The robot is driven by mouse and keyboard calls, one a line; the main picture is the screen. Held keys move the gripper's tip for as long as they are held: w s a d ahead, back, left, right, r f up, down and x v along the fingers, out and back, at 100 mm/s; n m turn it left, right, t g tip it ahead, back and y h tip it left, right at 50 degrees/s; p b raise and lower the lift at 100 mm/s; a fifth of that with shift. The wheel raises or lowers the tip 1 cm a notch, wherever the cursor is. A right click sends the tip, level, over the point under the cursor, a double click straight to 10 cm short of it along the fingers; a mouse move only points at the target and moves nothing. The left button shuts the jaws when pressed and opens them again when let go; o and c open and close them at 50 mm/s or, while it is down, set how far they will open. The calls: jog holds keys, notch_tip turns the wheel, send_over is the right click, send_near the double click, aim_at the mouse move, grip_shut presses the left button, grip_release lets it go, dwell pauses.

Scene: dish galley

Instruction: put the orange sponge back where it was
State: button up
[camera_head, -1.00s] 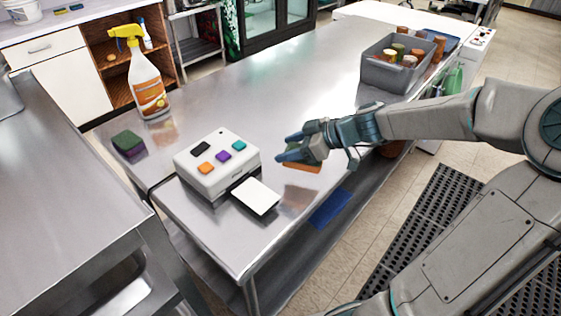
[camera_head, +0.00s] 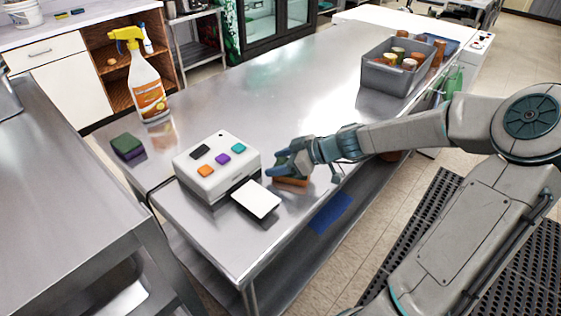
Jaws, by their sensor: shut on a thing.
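The orange sponge (camera_head: 291,181) shows low beneath my gripper (camera_head: 279,167), right of the white button box (camera_head: 217,168). Its upper part is hidden by the fingers. My gripper reaches in from the right and is shut on the sponge. The sponge is at or just above the steel counter (camera_head: 262,107); I cannot tell whether it touches.
A white card (camera_head: 256,199) lies in front of the box. A green and purple sponge (camera_head: 128,147) and a spray bottle (camera_head: 148,84) stand left. A grey bin (camera_head: 390,78) of jars is at the back right. The counter's middle is clear.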

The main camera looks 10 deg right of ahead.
jog(key=shift+f, duration=0.15)
jog(key=o, duration=1.3)
jog(key=shift+r, duration=0.25)
jog(key=p+v, duration=0.1)
jog(key=v, duration=1.1)
jog(key=shift+f, duration=0.1)
